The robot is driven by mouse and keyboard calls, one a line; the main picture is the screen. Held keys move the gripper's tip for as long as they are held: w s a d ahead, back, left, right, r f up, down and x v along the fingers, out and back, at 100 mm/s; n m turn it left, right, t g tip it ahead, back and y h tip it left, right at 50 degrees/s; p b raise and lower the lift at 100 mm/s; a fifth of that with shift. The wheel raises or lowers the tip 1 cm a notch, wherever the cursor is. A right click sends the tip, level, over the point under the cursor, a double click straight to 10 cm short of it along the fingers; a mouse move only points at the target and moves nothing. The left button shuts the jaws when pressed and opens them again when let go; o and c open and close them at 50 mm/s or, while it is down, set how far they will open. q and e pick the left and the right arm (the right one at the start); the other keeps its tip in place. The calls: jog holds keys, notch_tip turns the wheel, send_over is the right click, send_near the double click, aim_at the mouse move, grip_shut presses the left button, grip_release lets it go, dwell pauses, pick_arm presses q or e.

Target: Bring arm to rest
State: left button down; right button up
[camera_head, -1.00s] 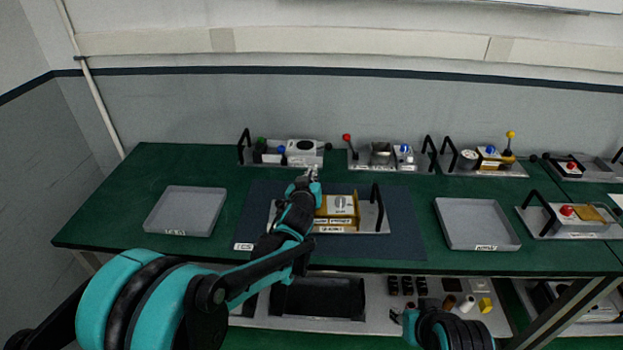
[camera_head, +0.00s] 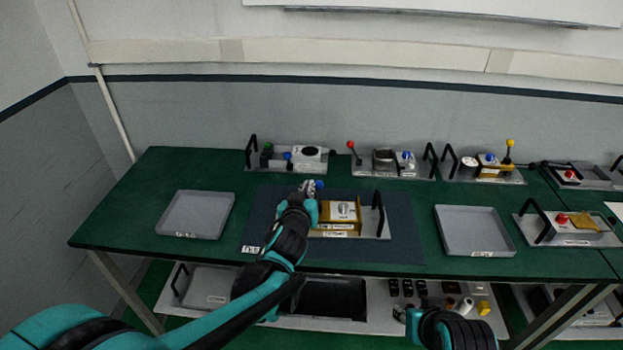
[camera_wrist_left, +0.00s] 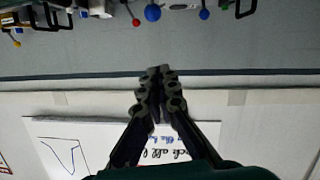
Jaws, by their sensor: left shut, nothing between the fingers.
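My left arm reaches in from the bottom left of the head view. Its gripper (camera_head: 310,187) is above the dark mat (camera_head: 400,215), near a module with a gold block (camera_head: 340,212) and a black handle. In the left wrist view, the left gripper's fingers (camera_wrist_left: 160,75) are together, with nothing held.
Several modules with handles and knobs stand along the back of the green table (camera_head: 130,205). A left grey tray (camera_head: 228,212) and right grey tray (camera_head: 440,225) flank the mat. A lower shelf (camera_head: 375,320) holds small parts. The wrist view faces a whiteboard (camera_wrist_left: 60,140).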

pick_arm(q)
jog(key=s+a+f+g+y+b, duration=0.1)
jog(key=s+a+f+g, duration=0.1)
jog(key=s+a, duration=0.4)
jog(key=s+a+f+g+y, duration=0.15)
jog(key=s+a, duration=0.25)
jog(key=s, duration=0.5)
jog(key=s+a+f+m+g+h, duration=0.1)
jog(key=s+f+g, duration=0.3)
jog(key=s, duration=0.9)
notch_tip(320, 180, down, 2)
jog(key=shift+s+g+b, duration=0.3)
jog(key=shift+g+b, duration=0.05)
jog(key=shift+a, duration=0.1)
